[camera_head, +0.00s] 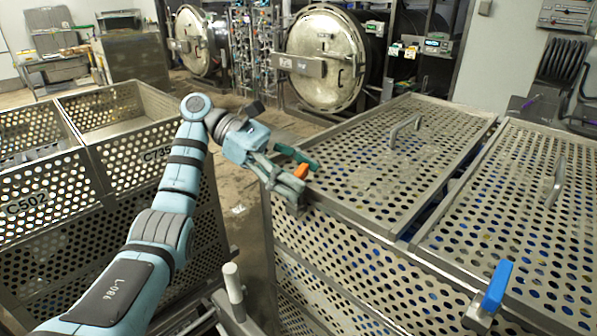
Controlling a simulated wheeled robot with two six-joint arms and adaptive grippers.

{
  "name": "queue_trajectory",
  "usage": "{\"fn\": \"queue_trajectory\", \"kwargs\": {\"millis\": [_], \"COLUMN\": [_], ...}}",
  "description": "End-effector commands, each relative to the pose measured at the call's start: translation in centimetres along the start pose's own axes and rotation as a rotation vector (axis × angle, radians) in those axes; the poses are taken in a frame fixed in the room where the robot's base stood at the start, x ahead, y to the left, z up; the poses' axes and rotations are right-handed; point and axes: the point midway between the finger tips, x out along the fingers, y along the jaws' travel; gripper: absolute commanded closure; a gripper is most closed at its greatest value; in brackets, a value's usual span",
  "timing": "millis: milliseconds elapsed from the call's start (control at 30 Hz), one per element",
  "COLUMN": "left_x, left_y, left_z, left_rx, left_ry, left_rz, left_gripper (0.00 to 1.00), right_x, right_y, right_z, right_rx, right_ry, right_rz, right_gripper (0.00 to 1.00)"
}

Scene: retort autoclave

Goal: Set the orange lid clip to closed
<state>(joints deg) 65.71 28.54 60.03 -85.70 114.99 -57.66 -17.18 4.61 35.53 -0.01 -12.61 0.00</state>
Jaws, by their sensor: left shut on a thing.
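The orange lid clip (301,171) is at the left corner of a perforated metal lid (375,160) on a crate. Only a small orange part shows; the gripper hides the rest, so I cannot tell how the clip is set. My left gripper (292,176) reaches in from the left and is shut on the orange clip at the lid's edge. A dark green piece (298,156) shows just above the orange part. My right gripper is not in view.
A second perforated lid (520,235) lies at the right, with a blue clip (497,284) standing up at its front edge. Open perforated crates (110,140) stand at the left. Round autoclave doors (325,60) are at the back. A narrow floor gap separates the crates.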

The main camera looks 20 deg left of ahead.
Motion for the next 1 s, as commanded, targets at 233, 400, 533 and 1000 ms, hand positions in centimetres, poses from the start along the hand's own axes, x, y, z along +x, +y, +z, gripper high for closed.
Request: {"fn": "queue_trajectory", "kwargs": {"millis": [233,400,533,1000], "left_x": [-0.1,0.0,0.0,-0.1], "left_y": [0.0,0.0,0.0,-0.2], "left_z": [0.1,0.1,0.1,-1.0], "left_rx": [0.003,0.002,0.001,-0.084], "left_ry": [-0.002,-0.001,-0.001,0.006], "left_rz": [0.003,0.003,0.002,0.221], "left_gripper": [0.18,0.18,0.18,0.18], "right_x": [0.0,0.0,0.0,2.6], "right_y": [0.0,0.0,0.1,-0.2], "right_z": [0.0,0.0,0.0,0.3], "right_rx": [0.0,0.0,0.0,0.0], "right_ry": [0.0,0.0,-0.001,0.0], "right_rz": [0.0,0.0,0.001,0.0], "right_gripper": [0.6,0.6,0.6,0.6]}}
